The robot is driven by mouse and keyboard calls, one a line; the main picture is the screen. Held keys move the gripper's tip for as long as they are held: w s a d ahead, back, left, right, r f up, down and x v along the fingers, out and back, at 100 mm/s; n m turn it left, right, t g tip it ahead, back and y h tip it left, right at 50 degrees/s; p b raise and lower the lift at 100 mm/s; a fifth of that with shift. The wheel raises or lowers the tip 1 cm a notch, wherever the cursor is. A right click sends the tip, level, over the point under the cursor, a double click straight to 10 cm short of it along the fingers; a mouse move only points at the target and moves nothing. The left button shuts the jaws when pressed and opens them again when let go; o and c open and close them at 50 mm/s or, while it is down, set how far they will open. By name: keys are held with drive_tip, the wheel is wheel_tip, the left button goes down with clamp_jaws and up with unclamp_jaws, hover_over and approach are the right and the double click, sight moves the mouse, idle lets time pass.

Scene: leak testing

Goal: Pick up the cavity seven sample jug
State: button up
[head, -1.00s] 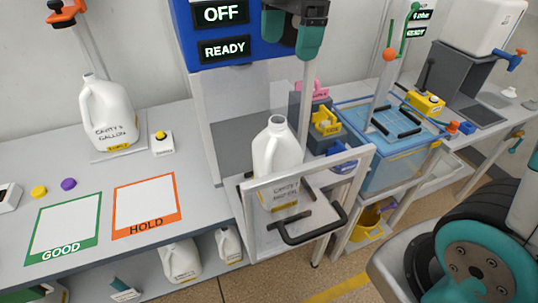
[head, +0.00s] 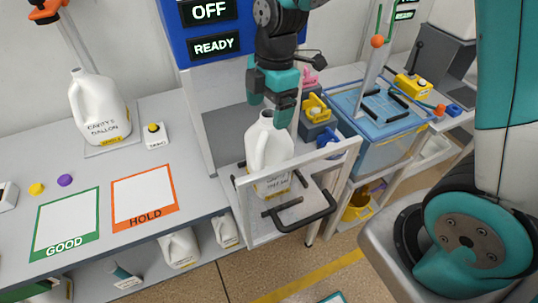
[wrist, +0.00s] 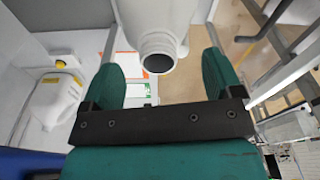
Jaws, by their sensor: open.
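A white jug (head: 268,147) stands upright in the leak tester bay, behind the clear front guard (head: 290,165). Its handwritten label starts with "CAVITY"; the number is too small to read surely. My gripper (head: 272,100) is just above the jug's neck, pointing down, and partly hides its mouth. In the wrist view my gripper (wrist: 160,85) is open, and the jug's open mouth and shoulder (wrist: 160,40) show between and beyond the two fingers. Contact is not visible. Another white jug (head: 98,112), marked cavity and gallon, stands on the left bench.
The tester panel reads OFF (head: 208,12) and READY. The guard has a black handle (head: 300,215). The GOOD (head: 66,225) and HOLD (head: 145,200) mats are empty. More jugs (head: 180,248) stand on the lower shelf. A blue water tank (head: 380,130) is at right.

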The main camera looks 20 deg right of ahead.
sight(268, 114)
drive_tip(key=shift+a+f, duration=0.1)
drive_tip(key=shift+f, duration=1.4)
drive_tip(key=c, duration=0.8)
drive_tip(key=shift+c, duration=0.2)
